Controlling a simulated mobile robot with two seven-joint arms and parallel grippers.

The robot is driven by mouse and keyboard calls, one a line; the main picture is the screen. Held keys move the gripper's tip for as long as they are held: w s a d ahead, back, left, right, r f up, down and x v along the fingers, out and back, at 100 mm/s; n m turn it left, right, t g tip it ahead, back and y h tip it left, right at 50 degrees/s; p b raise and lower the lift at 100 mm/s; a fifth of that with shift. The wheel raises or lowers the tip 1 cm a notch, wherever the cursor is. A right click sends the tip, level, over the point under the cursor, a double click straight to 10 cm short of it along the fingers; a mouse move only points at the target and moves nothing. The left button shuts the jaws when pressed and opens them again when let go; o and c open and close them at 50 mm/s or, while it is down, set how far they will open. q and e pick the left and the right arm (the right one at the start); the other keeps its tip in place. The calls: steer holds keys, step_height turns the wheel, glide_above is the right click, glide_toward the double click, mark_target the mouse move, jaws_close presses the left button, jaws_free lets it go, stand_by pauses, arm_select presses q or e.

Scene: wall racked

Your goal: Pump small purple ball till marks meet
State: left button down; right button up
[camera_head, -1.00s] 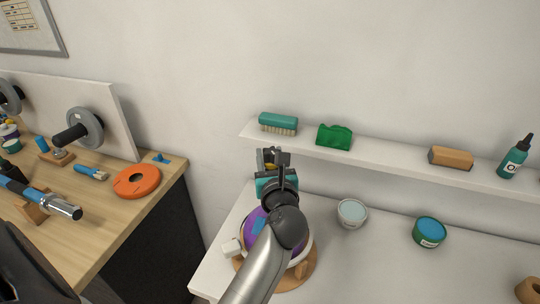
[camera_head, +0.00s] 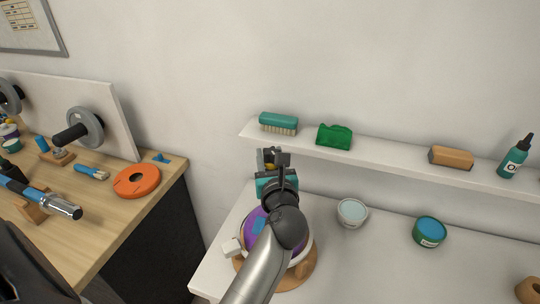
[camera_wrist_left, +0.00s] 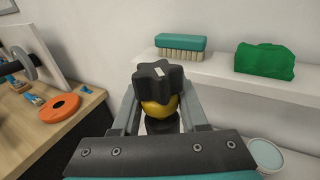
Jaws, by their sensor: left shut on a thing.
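A purple ball (camera_head: 254,219) with a blue patch sits in a white ring on a round wooden base (camera_head: 303,272). My left arm hides much of it, and I cannot make out any marks meeting. My left gripper (camera_head: 271,158) is above and behind the ball. In the left wrist view, my left gripper (camera_wrist_left: 160,108) is shut on a yellow round part (camera_wrist_left: 160,112) below a black star-shaped knob (camera_wrist_left: 158,80). The knob has a small white mark on top. A dark part shows beneath the yellow one. My right gripper is not in view.
A wall shelf (camera_head: 385,157) just behind holds a teal brush (camera_head: 278,122), a green cloth (camera_head: 334,137), a brown block (camera_head: 451,158) and a teal bottle (camera_head: 515,157). A bowl (camera_head: 352,212) and a green tin (camera_head: 429,231) stand right of the ball. A wooden bench is at left.

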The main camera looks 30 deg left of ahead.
arm_select(q)
steer(key=shift+f+b, duration=0.35)
steer(key=shift+f, duration=0.15)
stand_by(0.4)
steer(key=shift+r+p, duration=0.65)
steer(key=shift+f+b, duration=0.4)
steer(key=shift+f, duration=0.2)
stand_by(1.3)
steer(key=shift+r+p, duration=0.6)
steer(key=shift+p, duration=0.1)
